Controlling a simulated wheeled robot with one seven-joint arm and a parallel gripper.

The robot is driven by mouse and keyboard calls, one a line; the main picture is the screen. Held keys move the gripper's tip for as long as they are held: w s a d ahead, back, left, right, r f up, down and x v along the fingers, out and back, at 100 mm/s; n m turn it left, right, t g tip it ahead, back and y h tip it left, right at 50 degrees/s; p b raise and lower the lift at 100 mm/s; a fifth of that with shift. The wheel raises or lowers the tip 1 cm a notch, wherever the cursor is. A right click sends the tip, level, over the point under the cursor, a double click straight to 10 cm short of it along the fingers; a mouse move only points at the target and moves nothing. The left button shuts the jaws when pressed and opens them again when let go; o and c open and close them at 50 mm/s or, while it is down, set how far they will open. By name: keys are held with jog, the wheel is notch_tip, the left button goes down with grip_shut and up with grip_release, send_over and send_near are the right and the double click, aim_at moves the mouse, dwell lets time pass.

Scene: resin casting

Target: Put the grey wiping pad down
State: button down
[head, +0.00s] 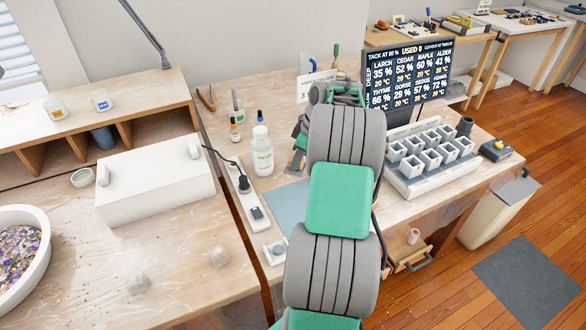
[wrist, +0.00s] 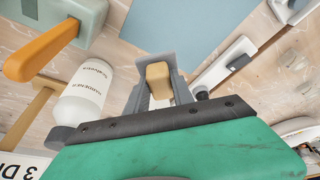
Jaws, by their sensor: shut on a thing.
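My gripper (wrist: 159,92) is shut on the grey wiping pad (wrist: 153,58). In the wrist view, a tan block (wrist: 158,78) sits between the two grey fingers, with grey surface around it, and looks like the pad's grip. The fingers hide part of the pad. In the head view, my arm covers most of the gripper (head: 298,150), and the pad is hard to make out there. I cannot tell whether the pad touches the wooden bench (head: 240,130).
A blue-grey mat (head: 287,203) lies flat on the bench near the gripper. A white bottle (head: 262,157) and a power strip (head: 247,200) stand left of it. A tray of pale cups (head: 425,182) and a dark screen (head: 408,75) are at the right. An orange-handled item (wrist: 45,50) is close by.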

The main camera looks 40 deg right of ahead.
jog(key=w+f, duration=0.1)
jog(key=f, duration=0.1)
jog(key=w+f, duration=0.1)
jog(key=f, duration=0.1)
jog(key=w+f, duration=0.1)
jog(key=f, duration=0.1)
jog(key=shift+d+p, duration=0.35)
jog(key=shift+f+b, duration=0.55)
jog(key=shift+f, duration=0.3)
jog(key=c, duration=1.1)
grip_release()
jog(key=shift+r, duration=0.15)
